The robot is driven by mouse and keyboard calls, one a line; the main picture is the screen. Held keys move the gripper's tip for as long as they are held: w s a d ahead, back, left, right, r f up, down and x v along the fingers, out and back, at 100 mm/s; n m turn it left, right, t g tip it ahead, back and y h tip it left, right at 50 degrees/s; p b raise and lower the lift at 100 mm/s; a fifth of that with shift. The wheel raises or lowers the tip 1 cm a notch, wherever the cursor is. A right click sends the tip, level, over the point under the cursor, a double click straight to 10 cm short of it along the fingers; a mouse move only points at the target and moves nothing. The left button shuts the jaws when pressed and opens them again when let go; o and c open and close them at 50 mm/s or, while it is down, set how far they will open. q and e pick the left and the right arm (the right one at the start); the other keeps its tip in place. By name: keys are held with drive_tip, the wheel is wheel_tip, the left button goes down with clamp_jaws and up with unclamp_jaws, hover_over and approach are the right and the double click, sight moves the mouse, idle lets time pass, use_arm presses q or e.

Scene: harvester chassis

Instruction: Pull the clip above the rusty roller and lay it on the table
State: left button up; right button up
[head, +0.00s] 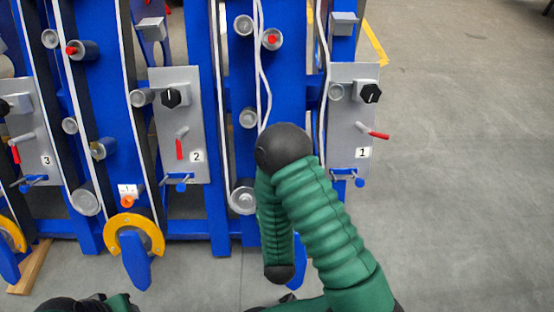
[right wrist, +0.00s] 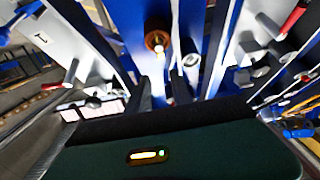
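In the head view a roller with a brownish, rusty-looking face (head: 103,148) sits on the blue frame between panels 3 and 2. A similar red piece (head: 271,39) sits on a roller left of panel 1. The right wrist view shows a rusty-brown roller (right wrist: 157,40); I cannot tell if it is the same one. My right arm is bent before the frame between panels 2 and 1. No table can be made out.
Grey panels marked 3, 2 (head: 197,140) and 1 (head: 350,120) carry black knobs and red levers. A yellow half ring (head: 134,235) sticks out low, with an orange knob (head: 128,201) above it. White cords run down the frame. The floor at right (head: 470,170) is clear.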

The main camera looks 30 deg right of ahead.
drive_tip(key=b+x, duration=0.2)
drive_tip(key=x, duration=0.3)
drive_tip(key=b+x, duration=0.3)
drive_tip(key=x, duration=0.2)
drive_tip(key=b+x, duration=0.3)
drive_tip(key=x, duration=0.2)
drive_tip(key=shift+w, duration=0.5)
drive_tip(key=shift+w+d, duration=0.2)
clamp_jaws()
